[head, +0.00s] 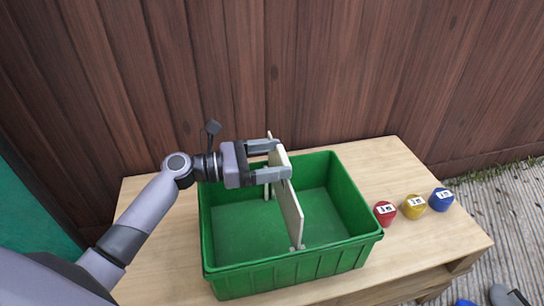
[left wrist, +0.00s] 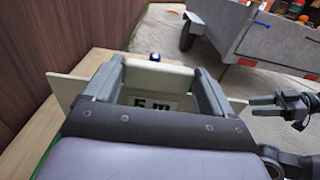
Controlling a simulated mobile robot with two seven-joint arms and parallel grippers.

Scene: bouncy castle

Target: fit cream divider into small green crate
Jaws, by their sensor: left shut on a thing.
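The small green crate (head: 235,282) stands on the wooden table, its open top facing up. The cream divider (head: 291,212) stands upright in the crate's opening, running from back to front, its back end higher than the rim. Its front lower corner is by a small pale clip near the crate's front wall. I cannot tell whether it is seated. My left gripper (head: 277,161) is shut on the divider's upper part, one finger on each side. The divider (left wrist: 65,88) also spans behind the fingers in the left wrist view. My right gripper (left wrist: 258,106) appears there, fingers apart and empty.
The wooden table (head: 408,245) carries a red ball (head: 384,212), a yellow ball (head: 413,206) and a blue ball (head: 441,199) right of the crate. A brown plank wall (head: 330,70) stands close behind. A grey trailer (left wrist: 270,40) is in the left wrist view.

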